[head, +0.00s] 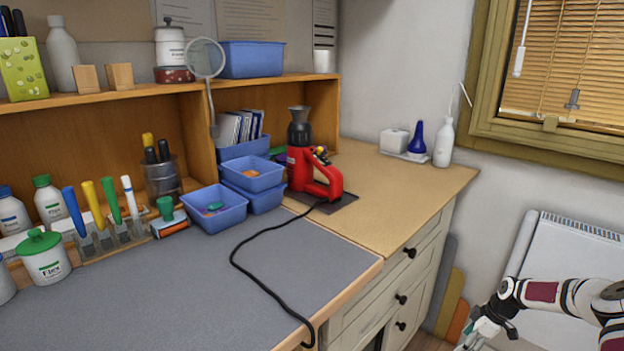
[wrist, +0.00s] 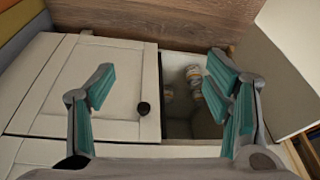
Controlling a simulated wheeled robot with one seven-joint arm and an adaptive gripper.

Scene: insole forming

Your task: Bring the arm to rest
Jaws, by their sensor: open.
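My gripper (head: 482,335) is low at the right edge of the head view, with my arm reaching in from the right. It is beside the wooden workbench and in front of a white panel. In the wrist view my gripper (wrist: 160,95) has its two teal-padded fingers spread wide with nothing between them. Past the fingers are a pale cabinet door (wrist: 85,85) with a black knob and a narrow opening (wrist: 190,90) holding some small rounded items, which I cannot make out.
A red heat tool (head: 315,178) stands on the bench, its black cord (head: 255,270) running over the grey mat (head: 170,300). Blue bins (head: 215,207) and marker holders sit behind. Drawers (head: 390,285) face my arm. The white panel (head: 575,250) stands under the window.

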